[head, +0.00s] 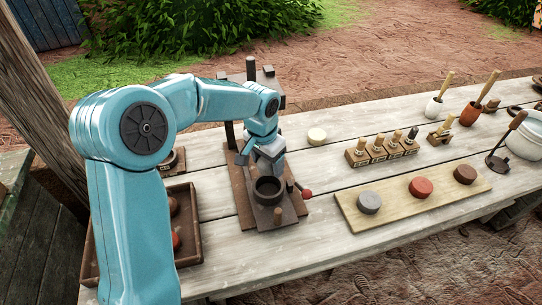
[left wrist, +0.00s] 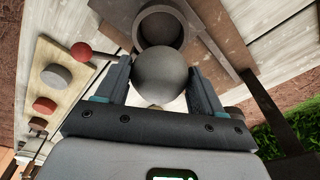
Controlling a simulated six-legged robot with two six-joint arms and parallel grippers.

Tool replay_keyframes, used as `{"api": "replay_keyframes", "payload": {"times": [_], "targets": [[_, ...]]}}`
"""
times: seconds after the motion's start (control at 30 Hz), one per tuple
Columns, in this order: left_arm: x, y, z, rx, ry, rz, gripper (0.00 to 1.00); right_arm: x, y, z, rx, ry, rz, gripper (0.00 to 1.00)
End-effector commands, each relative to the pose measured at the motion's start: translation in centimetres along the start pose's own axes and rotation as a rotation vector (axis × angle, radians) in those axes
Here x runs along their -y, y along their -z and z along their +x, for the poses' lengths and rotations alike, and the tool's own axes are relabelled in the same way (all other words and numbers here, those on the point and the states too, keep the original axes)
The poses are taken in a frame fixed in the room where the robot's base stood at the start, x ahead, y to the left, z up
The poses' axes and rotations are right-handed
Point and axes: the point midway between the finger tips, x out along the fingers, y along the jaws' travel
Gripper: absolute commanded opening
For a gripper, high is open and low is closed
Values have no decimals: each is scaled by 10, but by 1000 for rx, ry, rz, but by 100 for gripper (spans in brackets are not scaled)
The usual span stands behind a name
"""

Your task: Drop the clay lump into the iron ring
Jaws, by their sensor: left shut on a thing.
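The clay lump (left wrist: 162,76) is a smooth grey ball held between the two fingers of my left gripper (left wrist: 160,88) in the left wrist view. In the head view, my left gripper (head: 268,160) points down just behind and above the iron ring (head: 268,189), and I cannot make out the lump there. The ring is a dark, round, open-topped holder on the base of a wooden press stand. It also shows in the left wrist view (left wrist: 143,40), just beyond the lump, which overlaps its near edge. My right gripper is not in view.
The stand's post (head: 251,70) rises behind my gripper, and a red-knobbed lever (head: 306,194) sticks out right of the ring. A brown tray (head: 198,222) with lumps stands left. A board (head: 395,211) with three discs and a stamp rack (head: 357,157) stand right.

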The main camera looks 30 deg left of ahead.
Motion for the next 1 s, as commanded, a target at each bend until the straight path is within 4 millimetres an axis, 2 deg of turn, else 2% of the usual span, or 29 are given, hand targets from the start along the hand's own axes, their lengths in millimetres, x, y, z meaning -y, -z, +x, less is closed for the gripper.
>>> {"api": "replay_keyframes", "payload": {"times": [0.6, 1.0], "targets": [[0, -8, 58, -1, 0, -2, 30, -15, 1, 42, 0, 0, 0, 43], [1, -6, 60, -1, 0, -1, 30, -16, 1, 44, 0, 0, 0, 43]]}}
